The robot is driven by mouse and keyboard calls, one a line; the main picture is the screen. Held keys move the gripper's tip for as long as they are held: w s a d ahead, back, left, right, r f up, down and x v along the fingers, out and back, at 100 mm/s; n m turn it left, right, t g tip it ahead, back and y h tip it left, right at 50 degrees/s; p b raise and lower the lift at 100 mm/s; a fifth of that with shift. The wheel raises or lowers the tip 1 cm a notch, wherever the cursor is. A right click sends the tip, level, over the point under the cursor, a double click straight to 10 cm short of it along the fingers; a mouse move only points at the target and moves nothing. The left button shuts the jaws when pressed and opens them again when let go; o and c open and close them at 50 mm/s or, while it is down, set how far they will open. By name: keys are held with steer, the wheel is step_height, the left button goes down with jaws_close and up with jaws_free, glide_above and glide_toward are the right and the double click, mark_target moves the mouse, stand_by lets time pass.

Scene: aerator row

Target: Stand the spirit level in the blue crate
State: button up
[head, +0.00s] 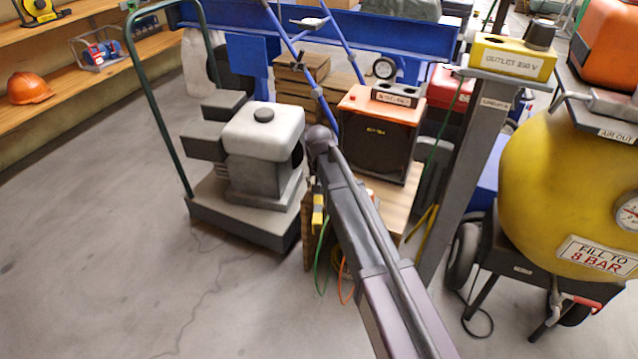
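I cannot make out a spirit level for certain. A small yellow piece with a dark band (318,208) shows just left of my arm, upright against the wooden stand; my arm partly covers it, and I cannot tell whether it is the level. A blue box-like surface (486,178) shows behind the grey post at the right. It may be the blue crate, but its opening is hidden. My arm reaches up from the bottom right to the middle of the view. I cannot make out my gripper's fingers or anything in them.
A trolley (245,222) carrying a grey-white engine (262,140) stands left of my arm. An orange-topped speaker-like box (378,130) sits behind it. The grey post (465,160) and yellow tank (560,180) block the right. Wooden shelves (60,100) line the left. The left foreground floor is clear.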

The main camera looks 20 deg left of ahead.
steer(key=shift+s+d+r+p, duration=0.1)
steer(key=shift+s+r+p, duration=0.15)
steer(key=shift+r+p, duration=1.4)
steer(key=shift+s+d+r+p, duration=0.1)
steer(key=shift+s+r+p, duration=0.15)
steer(key=shift+r+p, duration=1.4)
steer(key=shift+s+d+r+p, duration=0.1)
steer(key=shift+s+r+p, duration=0.15)
steer(key=shift+r+p, duration=1.4)
steer(key=shift+r, duration=0.1)
steer(key=shift+m+g, duration=0.3)
steer(key=shift+m, duration=0.2)
steer(key=d, duration=0.4)
steer(key=s+d, duration=0.1)
steer(key=d, duration=0.9)
steer(key=shift+s+d, duration=0.15)
steer(key=s+d+m, duration=0.1)
steer(key=s+d, duration=0.3)
steer(key=d, duration=0.5)
steer(key=s+d, duration=0.5)
steer(key=d, duration=0.5)
steer(key=s+d+m+g, duration=0.1)
steer(key=s+d, duration=0.4)
steer(key=d, duration=0.5)
steer(key=shift+m+h, duration=0.3)
